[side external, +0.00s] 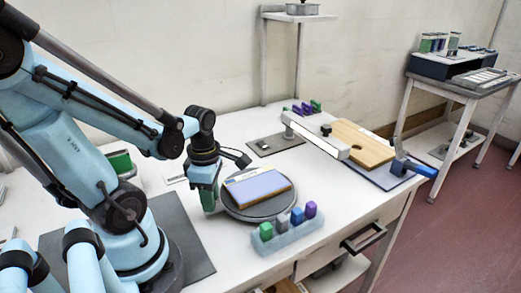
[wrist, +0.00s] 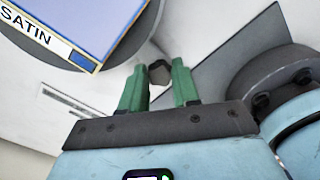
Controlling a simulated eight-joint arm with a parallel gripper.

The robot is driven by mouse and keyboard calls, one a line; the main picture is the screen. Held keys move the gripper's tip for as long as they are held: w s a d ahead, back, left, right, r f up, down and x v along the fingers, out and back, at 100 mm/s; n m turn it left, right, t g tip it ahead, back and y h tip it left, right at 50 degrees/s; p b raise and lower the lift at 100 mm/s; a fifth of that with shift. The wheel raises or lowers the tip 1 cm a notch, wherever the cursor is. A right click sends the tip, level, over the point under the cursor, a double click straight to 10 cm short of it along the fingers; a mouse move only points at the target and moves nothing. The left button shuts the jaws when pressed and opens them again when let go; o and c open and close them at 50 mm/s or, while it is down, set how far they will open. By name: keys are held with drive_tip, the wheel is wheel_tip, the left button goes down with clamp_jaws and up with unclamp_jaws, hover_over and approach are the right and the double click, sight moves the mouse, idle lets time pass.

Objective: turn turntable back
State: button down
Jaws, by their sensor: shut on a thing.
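The round grey turntable (side external: 262,214) stands on the white table. A blue-violet panel (side external: 258,187) with wooden edges lies on it; in the wrist view the panel (wrist: 95,18) carries a white label reading SATIN. My gripper (side external: 209,206) points down at the turntable's left edge. In the wrist view its green fingers (wrist: 158,72) are shut on a small dark knob (wrist: 159,70) beside the turntable's rim (wrist: 142,32). The fingers hide part of the knob, and I cannot see how it joins the turntable.
A translucent rack (side external: 286,236) with several coloured blocks stands just in front of the turntable. A wooden board (side external: 360,146) and a white bar (side external: 316,136) lie to the right. A grey mat (side external: 187,235) lies under my arm. A side table (side external: 462,88) stands beyond.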

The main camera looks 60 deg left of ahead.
drive_tip(key=shift+d, duration=0.3)
idle(0.4)
drive_tip(key=c, duration=0.8)
unclamp_jaws()
drive_tip(key=shift+a+r, duration=0.1)
drive_tip(key=shift+r, duration=0.05)
wheel_tip(320, 180, up, 12)
drive_tip(key=shift+f, duration=0.1)
